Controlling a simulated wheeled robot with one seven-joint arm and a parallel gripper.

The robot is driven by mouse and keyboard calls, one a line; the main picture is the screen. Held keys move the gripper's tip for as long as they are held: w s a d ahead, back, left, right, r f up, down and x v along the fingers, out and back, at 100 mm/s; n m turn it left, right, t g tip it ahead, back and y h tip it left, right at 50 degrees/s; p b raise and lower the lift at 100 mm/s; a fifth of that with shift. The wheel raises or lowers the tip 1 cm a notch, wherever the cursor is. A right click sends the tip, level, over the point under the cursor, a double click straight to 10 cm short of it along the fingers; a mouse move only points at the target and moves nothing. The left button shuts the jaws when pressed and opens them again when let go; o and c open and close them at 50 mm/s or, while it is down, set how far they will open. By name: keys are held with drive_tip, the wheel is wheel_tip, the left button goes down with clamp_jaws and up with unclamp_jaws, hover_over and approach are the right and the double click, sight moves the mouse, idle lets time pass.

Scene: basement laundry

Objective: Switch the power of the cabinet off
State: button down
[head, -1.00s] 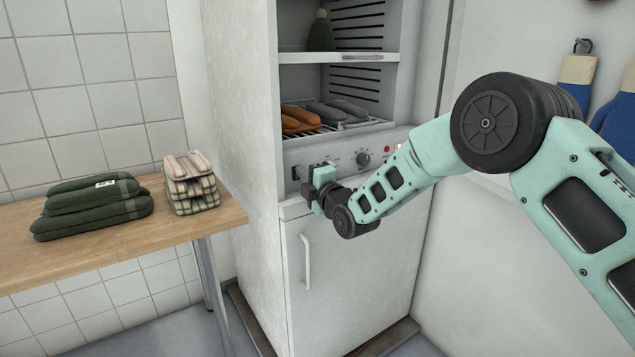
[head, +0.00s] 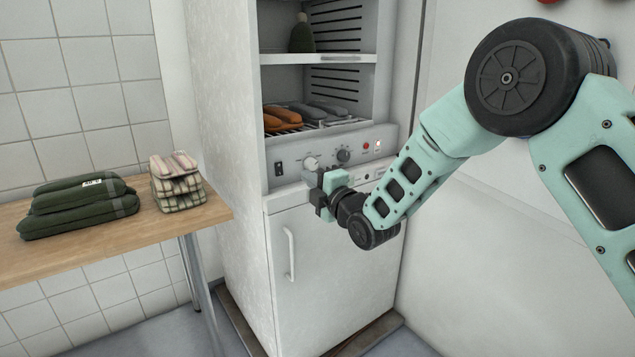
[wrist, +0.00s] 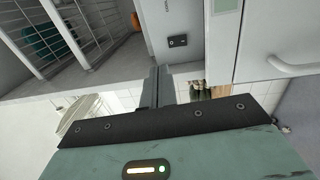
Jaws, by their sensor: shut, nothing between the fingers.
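The cabinet (head: 235,150) is tall and white, with an open upper compartment and a control panel (head: 330,145) below it. A black power switch (head: 278,168) is at the panel's left end. It also shows in the wrist view (wrist: 178,41), just beyond the fingers; its rocker position is too small to read. A red lamp (head: 366,146) and a small pale, bright lamp (head: 377,145) are at the panel's right. My gripper (head: 313,184) is shut and empty, in front of the panel, right of and slightly below the switch, apart from it. The fingers also show in the wrist view (wrist: 165,86).
Two knobs, one pale (head: 311,163) and one dark (head: 343,155), sit close to my gripper. The lower door has a vertical handle (head: 290,253). A wooden table (head: 110,238) with folded green cloths (head: 80,205) and checked cloths (head: 177,182) stands left.

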drive_tip(key=shift+r+v, duration=0.15)
drive_tip(key=shift+v, duration=0.55)
drive_tip(key=shift+r+v, duration=0.15)
drive_tip(key=shift+v, duration=0.5)
drive_tip(key=s+d+f+m+g+h, duration=0.2)
drive_tip(key=s+d+m+g+h, duration=0.25)
drive_tip(key=s, duration=0.95)
drive_tip(key=s+d+f+m+g+h, duration=0.1)
drive_tip(key=s+d+m+g+h, duration=0.15)
drive_tip(key=s+m+g, duration=0.8)
drive_tip(key=s+d+f+m+h, duration=0.25)
drive_tip(key=s+d, duration=0.25)
drive_tip(key=s, duration=1.3)
wheel_tip(320, 180, up, 20)
drive_tip(key=s+g+p, duration=0.1)
drive_tip(key=p, duration=1.8)
drive_tip(key=shift+d+f+h, duration=0.25)
drive_tip(key=shift+d+h, duration=0.05)
drive_tip(key=shift+h, duration=0.05)
